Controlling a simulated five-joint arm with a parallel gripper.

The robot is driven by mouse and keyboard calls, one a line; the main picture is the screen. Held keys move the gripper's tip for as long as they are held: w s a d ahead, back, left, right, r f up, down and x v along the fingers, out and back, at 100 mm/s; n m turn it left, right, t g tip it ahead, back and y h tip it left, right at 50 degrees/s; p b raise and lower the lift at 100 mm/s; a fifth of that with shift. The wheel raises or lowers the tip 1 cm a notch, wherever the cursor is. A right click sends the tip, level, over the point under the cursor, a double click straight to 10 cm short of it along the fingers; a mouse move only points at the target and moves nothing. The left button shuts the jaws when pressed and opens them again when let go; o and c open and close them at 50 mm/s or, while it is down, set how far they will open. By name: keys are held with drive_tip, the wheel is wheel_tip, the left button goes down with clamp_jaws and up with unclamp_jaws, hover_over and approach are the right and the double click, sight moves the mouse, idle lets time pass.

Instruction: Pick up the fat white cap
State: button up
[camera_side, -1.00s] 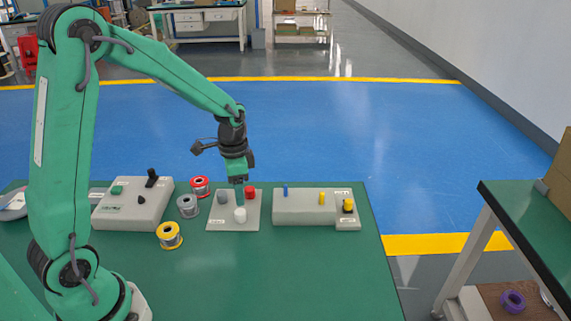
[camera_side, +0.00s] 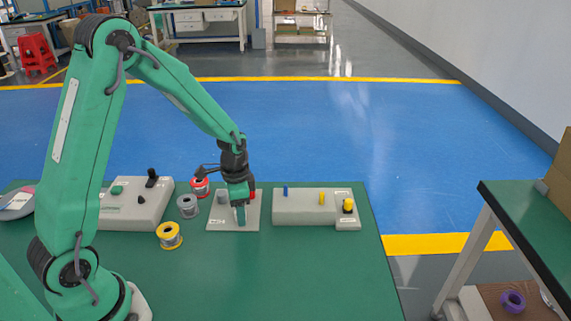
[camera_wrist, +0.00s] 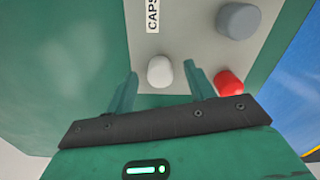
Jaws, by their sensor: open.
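The fat white cap (camera_wrist: 160,71) stands on the grey plate labelled CAPS (camera_wrist: 192,50). In the wrist view it is between the two green fingers of my gripper (camera_wrist: 161,78), with a gap on each side. My gripper (camera_side: 240,217) is open and low over the plate (camera_side: 216,226) in the side view. There its fingers hide most of the white cap.
A red cap (camera_wrist: 228,83) is close beside the right finger, and a grey cap (camera_wrist: 238,20) is farther off on the plate. Wire spools (camera_side: 170,236) stand left of the plate. A grey block with pegs (camera_side: 300,208) is to its right. The green table front is clear.

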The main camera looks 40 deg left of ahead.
drive_tip(key=shift+f, duration=0.4)
drive_tip(key=shift+c, duration=0.4)
drive_tip(key=c, duration=1)
